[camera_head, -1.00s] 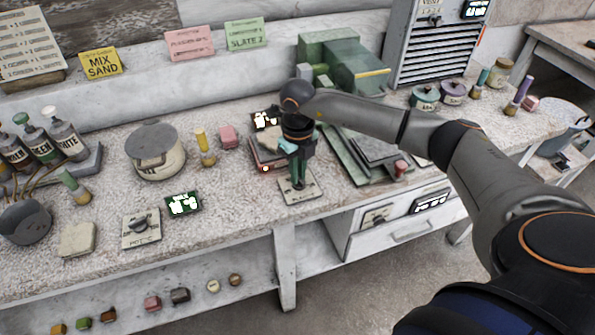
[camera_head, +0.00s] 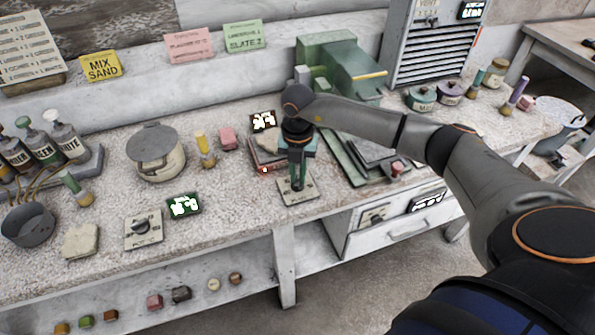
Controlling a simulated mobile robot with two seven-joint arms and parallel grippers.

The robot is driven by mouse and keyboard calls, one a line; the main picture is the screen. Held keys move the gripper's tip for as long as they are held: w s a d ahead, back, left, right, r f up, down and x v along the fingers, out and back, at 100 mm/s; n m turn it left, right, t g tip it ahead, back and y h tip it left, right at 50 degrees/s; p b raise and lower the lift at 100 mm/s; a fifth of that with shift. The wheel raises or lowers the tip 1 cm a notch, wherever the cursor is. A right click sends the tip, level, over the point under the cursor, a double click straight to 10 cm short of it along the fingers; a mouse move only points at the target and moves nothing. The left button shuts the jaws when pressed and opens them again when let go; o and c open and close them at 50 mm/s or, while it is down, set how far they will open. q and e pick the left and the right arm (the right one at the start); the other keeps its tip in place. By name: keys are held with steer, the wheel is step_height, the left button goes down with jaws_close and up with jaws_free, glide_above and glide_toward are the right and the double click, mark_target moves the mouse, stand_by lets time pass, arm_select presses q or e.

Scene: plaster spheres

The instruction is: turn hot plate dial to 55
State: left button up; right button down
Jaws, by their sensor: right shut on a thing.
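My right gripper (camera_head: 297,184) points straight down and is shut on the hot plate dial, on a small pale dial plate (camera_head: 308,194) near the bench's front edge. The fingers hide most of the dial, so I cannot read its setting. Just behind stands the hot plate (camera_head: 262,161), a low reddish box with a small lit lamp on its front, partly hidden by my wrist. A small dark display (camera_head: 263,121) with white digits stands behind it; the digits are too blurred to read. My left gripper is not in view.
A second dial plate (camera_head: 143,230) and a green display (camera_head: 184,205) lie to the left. A green slab (camera_head: 352,166) lies close on the right.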

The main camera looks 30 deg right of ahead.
mark_target(298, 178)
steer(key=shift+m, duration=0.6)
steer(key=c, duration=0.9)
jaws_free()
step_height(298, 178, up, 13)
steer(key=b, duration=0.1)
steer(key=shift+f, duration=0.2)
